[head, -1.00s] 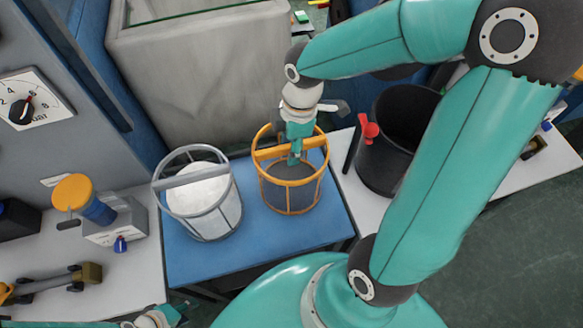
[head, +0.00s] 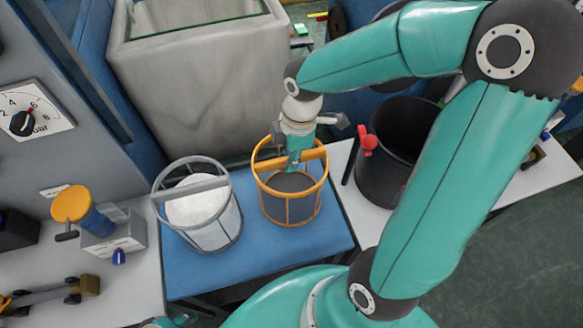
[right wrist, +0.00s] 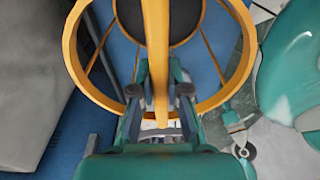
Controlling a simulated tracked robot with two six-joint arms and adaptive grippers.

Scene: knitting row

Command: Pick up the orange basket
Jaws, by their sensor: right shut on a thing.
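The orange basket (head: 267,197) is an open frame with dark mesh and a flat orange bar handle across its top. It is upright over the blue mat in the head view; I cannot tell if its base touches. My right gripper (head: 294,165) comes down from above and is shut on the bar handle. In the right wrist view the handle (right wrist: 157,55) runs between the fingers, with the orange rim around it. Only a sliver of teal, perhaps my left gripper, shows at the bottom edge of the head view.
A grey basket with white contents (head: 226,232) stands close on the left on the blue mat (head: 270,255). A black bucket (head: 375,185) with a red clip (head: 367,142) stands to the right. A large grey tank (head: 195,85) rises behind. An orange-capped device (head: 73,204) is at left.

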